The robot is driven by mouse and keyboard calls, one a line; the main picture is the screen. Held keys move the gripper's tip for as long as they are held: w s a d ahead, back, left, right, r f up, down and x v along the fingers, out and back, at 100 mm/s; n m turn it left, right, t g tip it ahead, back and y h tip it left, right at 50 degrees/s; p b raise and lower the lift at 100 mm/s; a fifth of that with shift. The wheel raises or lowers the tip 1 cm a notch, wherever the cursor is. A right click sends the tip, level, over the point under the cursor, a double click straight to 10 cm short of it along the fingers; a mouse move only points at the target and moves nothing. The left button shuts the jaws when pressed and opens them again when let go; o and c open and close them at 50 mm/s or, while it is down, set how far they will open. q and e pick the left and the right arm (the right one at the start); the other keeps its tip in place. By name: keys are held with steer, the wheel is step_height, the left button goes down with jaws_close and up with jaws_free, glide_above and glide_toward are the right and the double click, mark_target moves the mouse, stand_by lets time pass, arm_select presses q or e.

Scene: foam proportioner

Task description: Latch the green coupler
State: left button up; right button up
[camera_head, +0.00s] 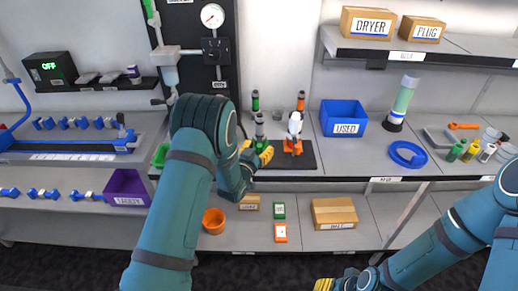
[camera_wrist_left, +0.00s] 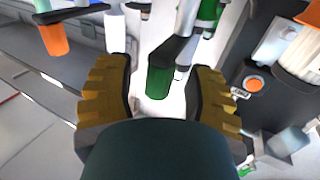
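In the head view a green-marked coupler (camera_head: 255,103) stands upright at the back of a black mat (camera_head: 308,156), beside an orange-marked one (camera_head: 300,103). My left gripper (camera_head: 262,154) is at the left side of the mat, just in front of the green coupler's lower grey part. In the left wrist view its two yellow fingers (camera_wrist_left: 168,98) are apart, with a green cylinder (camera_wrist_left: 158,83) and a black lever-like part (camera_wrist_left: 172,50) seen in the gap beyond. I cannot tell whether they touch it. My right gripper (camera_head: 327,285) shows only partly at the bottom edge.
An orange-based white part (camera_head: 293,133) stands on the mat close right of my left gripper. A blue bin (camera_head: 344,118), a blue ring (camera_head: 408,155) and a green-white cylinder (camera_head: 403,100) are farther right. A purple bin (camera_head: 127,187) and a gauge panel (camera_head: 212,17) are left.

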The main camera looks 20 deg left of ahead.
arm_select(q)
steer(key=s+a, duration=0.1)
steer(key=s, duration=1.1)
steer(key=shift+a, duration=0.3)
steer(key=s+d+f+n+g, duration=0.3)
steer(key=s+d+f+g, duration=0.2)
steer(key=s+f+g, duration=0.6)
steer(key=s+d+f+g, duration=0.2)
steer(key=s+d, duration=0.1)
steer(key=s, duration=0.2)
steer(key=s+d+f+g+h, duration=0.1)
steer(key=s+d+f+g, duration=0.2)
steer(key=s, duration=0.3)
steer(key=shift+s+d+h, duration=0.2)
steer(key=shift+d+h, duration=0.1)
steer(key=shift+d, duration=0.2)
